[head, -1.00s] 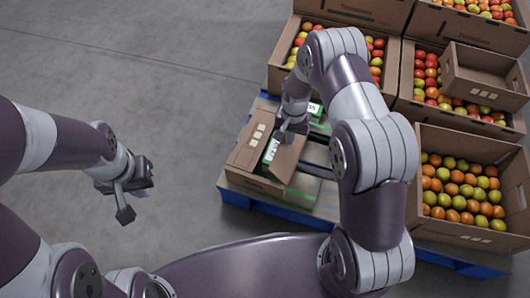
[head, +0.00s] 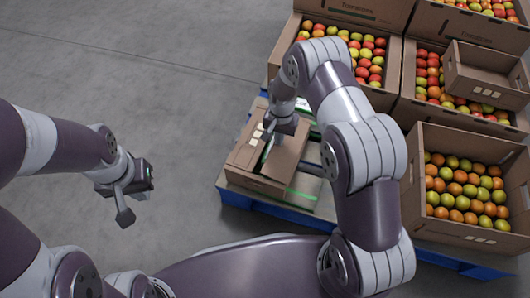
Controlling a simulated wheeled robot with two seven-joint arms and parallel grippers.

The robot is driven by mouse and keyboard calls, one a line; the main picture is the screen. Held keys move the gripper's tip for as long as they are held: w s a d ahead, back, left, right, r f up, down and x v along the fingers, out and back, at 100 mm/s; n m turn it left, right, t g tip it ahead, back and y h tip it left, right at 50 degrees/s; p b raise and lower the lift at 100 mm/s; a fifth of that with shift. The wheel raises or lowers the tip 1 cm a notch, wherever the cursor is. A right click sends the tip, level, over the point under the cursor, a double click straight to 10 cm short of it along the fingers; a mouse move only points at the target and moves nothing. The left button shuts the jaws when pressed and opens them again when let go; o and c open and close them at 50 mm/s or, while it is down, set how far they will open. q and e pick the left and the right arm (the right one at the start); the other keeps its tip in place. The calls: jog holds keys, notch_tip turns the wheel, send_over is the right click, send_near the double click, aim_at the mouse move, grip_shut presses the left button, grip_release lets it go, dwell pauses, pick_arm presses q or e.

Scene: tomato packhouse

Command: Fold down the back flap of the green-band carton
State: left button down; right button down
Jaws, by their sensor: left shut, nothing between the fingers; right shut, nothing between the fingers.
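The brown carton (head: 258,182) sits on a pallet, centre-left. Its left flap (head: 246,149), with pale squares, lies nearly flat over the top. Its right flap (head: 286,158) leans in over the top, and a narrow dark gap with a bit of green shows between the two. I cannot tell from this view which one is the back flap. My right gripper (head: 272,129) is shut and empty at the far end of the gap, seemingly against the right flap. My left gripper (head: 138,193) is shut and empty, hanging over bare floor left of the carton.
The blue-edged pallet (head: 262,208) carries the carton. Open crates of tomatoes (head: 412,210) stand right and behind, with a small empty box (head: 484,78) on one. The floor at left is clear.

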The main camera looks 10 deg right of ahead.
notch_tip(320, 180, up, 8)
jog(key=p, duration=0.7)
